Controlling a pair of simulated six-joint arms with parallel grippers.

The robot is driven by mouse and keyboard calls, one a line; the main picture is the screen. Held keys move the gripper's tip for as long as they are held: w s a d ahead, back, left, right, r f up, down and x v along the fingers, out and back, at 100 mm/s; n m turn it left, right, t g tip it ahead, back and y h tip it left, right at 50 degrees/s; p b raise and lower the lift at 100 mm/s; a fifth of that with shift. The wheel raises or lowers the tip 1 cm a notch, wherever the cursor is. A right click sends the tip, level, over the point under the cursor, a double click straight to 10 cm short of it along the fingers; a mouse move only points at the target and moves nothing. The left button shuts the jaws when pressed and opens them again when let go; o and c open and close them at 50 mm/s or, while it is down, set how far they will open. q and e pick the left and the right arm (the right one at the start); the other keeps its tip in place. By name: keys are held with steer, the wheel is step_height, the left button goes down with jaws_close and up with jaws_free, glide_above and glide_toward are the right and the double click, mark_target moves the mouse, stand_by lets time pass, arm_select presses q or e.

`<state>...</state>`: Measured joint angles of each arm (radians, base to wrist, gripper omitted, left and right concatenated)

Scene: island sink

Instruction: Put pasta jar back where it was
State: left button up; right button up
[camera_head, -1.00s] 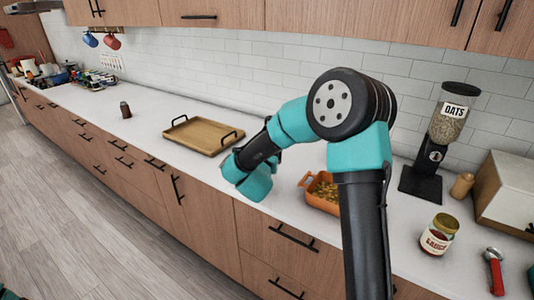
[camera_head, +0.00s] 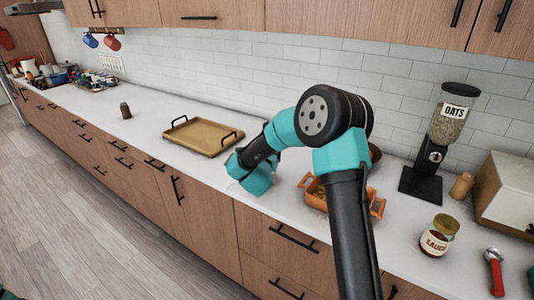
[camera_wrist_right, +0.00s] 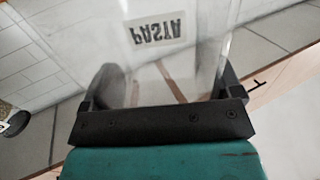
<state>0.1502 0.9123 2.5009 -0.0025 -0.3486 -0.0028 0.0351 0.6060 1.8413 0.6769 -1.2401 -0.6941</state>
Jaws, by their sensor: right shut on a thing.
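The pasta jar (camera_wrist_right: 195,55) is clear, with a white PASTA label (camera_wrist_right: 158,32) that reads upside down in the right wrist view. My right gripper (camera_wrist_right: 165,92) is shut on the jar, with one dark finger on each side. In the head view the fingers and jar are hidden behind my right arm. An orange baking dish (camera_head: 378,207) with pasta inside stands on the counter, partly covered by that arm. My left gripper is not in view.
A wooden tray (camera_head: 203,136) and a small dark shaker (camera_head: 125,111) are to the left. The counter between tray and shaker is clear.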

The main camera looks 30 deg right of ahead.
steer(key=shift+f, duration=0.3)
steer(key=o, duration=1.4)
steer(key=shift+f, duration=0.15)
steer(key=shift+o, duration=0.2)
steer(key=v, duration=1.2)
